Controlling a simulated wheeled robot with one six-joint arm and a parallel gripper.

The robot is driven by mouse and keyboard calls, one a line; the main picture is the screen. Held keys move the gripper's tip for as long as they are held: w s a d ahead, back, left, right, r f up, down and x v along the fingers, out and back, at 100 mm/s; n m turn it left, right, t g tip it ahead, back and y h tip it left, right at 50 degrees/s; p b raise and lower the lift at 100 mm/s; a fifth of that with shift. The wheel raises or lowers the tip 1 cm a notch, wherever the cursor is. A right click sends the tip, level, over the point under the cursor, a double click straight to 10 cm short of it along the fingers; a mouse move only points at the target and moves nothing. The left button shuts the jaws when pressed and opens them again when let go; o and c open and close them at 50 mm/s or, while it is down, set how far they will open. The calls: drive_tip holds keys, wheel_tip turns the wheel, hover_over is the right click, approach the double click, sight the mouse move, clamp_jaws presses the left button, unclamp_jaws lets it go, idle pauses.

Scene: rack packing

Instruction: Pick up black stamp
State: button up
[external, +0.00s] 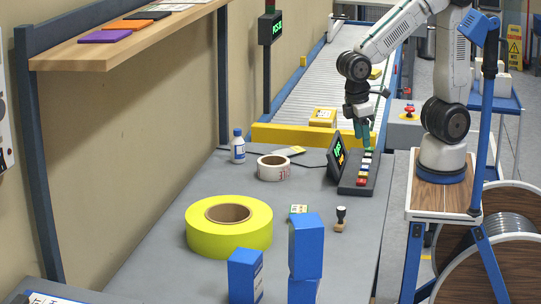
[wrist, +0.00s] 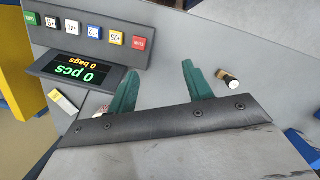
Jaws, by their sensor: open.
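The black stamp (external: 340,217) stands upright on the grey table, with a dark knob and a tan base. In the wrist view what looks like the same stamp (wrist: 229,79) shows right of the right fingertip, apart from it. My gripper (external: 361,132) is above the keypad at the table's far right edge, well away from the stamp. In the wrist view its two green fingers (wrist: 160,67) are spread, with bare table between them.
A display and keypad unit (external: 358,182) stands below my gripper. Blue boxes (external: 305,246), a yellow-green tape roll (external: 260,235), a white tape roll (external: 271,174) and a bottle (external: 238,149) stand on the table (external: 185,270).

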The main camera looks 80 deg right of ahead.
hover_over(342, 208)
drive_tip(key=s+d, duration=0.2)
drive_tip(key=d, duration=0.1)
wheel_tip(342, 208, down, 9)
drive_tip(key=w+a+m, duration=0.1)
drive_tip(key=w+a+m+t+y, duration=0.1)
drive_tip(key=a, duration=0.1)
drive_tip(key=shift+w+a, duration=0.15)
drive_tip(key=shift+w, duration=0.1)
drive_tip(key=shift+f+t, duration=0.1)
drive_tip(key=shift+t, duration=0.2)
drive_tip(key=f, duration=0.7)
drive_tip(key=shift+s+f, duration=0.2)
drive_tip(key=shift+f, duration=0.1)
drive_tip(key=c, duration=1.1)
